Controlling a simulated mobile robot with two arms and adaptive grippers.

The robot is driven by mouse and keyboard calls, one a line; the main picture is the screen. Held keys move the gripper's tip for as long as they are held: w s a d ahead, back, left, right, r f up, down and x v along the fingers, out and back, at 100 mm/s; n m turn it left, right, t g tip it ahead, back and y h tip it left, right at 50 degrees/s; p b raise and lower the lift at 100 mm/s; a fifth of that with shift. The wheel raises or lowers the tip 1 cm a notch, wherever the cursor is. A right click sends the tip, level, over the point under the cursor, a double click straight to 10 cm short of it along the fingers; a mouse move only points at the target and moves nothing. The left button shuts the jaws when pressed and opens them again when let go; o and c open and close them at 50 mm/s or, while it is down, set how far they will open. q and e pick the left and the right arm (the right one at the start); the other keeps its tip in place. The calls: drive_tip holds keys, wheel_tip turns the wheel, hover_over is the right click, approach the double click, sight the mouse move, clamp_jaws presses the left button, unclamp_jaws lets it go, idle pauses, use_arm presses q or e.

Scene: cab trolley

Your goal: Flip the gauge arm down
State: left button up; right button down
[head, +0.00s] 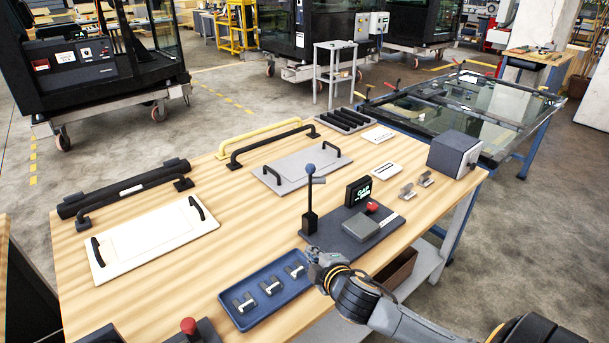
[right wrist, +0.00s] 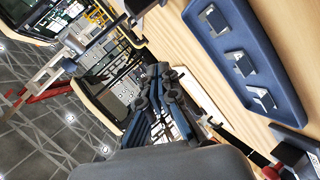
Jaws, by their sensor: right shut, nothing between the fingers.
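The gauge arm (head: 310,200) is a dark upright rod with a blue ball knob, standing on a dark base plate (head: 337,240). The plate also carries a black display reading GAP (head: 358,192) and a grey block with a red button. My right gripper (head: 318,258) is low in front of the plate's near left corner, beside the blue tray, and looks apart from the gauge arm. In the right wrist view its fingers (right wrist: 160,95) are together with nothing between them. My left gripper is not in view.
A blue tray (head: 247,318) with several small clips lies left of my right gripper; it also shows in the right wrist view (right wrist: 225,50). A red knob (head: 188,326) stands at the near edge. A white panel, grey panel and dark box occupy the table (head: 225,255).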

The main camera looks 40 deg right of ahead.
drive_tip(key=w+d+r+n+t+y, duration=0.1)
drive_tip(key=w+d+r+n+t, duration=0.3)
drive_tip(key=w+r+n, duration=0.3)
wheel_tip(320, 180, up, 4)
drive_tip(key=shift+w+d+f+y, duration=0.15)
drive_tip(key=shift+w+y, duration=0.1)
drive_tip(key=shift+y, duration=0.15)
drive_tip(key=p, duration=0.4)
hover_over(310, 190)
drive_tip(key=s+a, duration=0.1)
drive_tip(key=a, duration=0.2)
drive_tip(key=shift+d+f, duration=0.1)
drive_tip(key=shift+d, duration=0.1)
